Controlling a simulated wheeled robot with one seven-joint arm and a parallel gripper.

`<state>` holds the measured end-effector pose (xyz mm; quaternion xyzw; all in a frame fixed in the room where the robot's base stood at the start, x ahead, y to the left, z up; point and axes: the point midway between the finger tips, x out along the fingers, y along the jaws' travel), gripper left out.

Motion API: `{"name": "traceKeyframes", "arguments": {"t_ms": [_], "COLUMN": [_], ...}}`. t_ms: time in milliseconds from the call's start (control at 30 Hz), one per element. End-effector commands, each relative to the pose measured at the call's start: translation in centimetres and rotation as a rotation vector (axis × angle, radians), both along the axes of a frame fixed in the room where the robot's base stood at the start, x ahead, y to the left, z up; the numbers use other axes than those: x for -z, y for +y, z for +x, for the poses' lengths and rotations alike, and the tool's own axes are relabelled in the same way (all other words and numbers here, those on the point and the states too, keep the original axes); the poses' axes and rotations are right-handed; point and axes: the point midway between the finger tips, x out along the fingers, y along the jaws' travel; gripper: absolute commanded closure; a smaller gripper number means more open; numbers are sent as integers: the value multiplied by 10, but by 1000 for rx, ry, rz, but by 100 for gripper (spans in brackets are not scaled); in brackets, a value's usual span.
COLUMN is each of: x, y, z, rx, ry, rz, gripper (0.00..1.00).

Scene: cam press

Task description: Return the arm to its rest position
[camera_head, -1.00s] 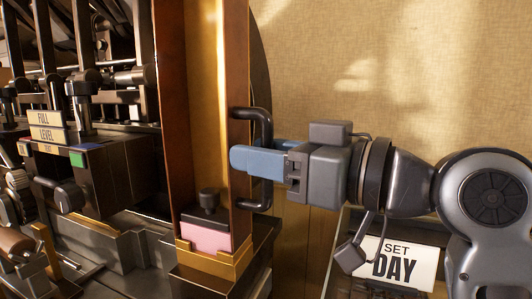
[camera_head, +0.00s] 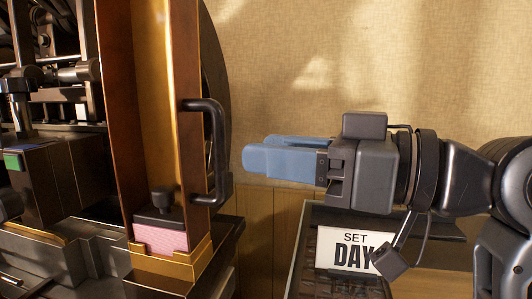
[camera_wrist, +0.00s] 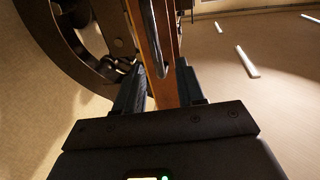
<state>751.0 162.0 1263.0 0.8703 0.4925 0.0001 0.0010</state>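My gripper (camera_head: 256,156) with blue fingers points left in the head view. It is open and empty, with a gap between its two fingers in the wrist view (camera_wrist: 158,85). The fingertips are just right of the black handle (camera_head: 218,150) and apart from it. The handle is fixed to the side of a tall copper-and-gold upright channel (camera_head: 158,90). In the wrist view a dark curved bar (camera_wrist: 151,38), likely the handle, lies ahead between the fingertips, with the brown channel wall behind it.
A dark press machine (camera_head: 60,180) fills the left side. A pink block (camera_head: 160,240) with a black knob (camera_head: 163,197) sits at the channel's foot. A "SET DAY" sign (camera_head: 345,248) stands below my gripper. A dark wheel (camera_wrist: 75,30) shows in the wrist view.

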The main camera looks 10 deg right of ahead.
Motion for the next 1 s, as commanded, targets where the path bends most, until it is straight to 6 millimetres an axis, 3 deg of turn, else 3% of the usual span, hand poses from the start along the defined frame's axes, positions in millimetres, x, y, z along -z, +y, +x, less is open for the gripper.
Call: {"name": "traceKeyframes", "arguments": {"t_ms": [233,367,667,867,1000], "x": [4,24,120,188,233], "y": [0,-5,-36,-62,-81], "z": [1,6,11,-9,-34], "rx": [7,56,319,509,637], "ry": [8,51,210,287,324], "rz": [8,59,230,284,291], "gripper": [61,61,61,61,61]}}
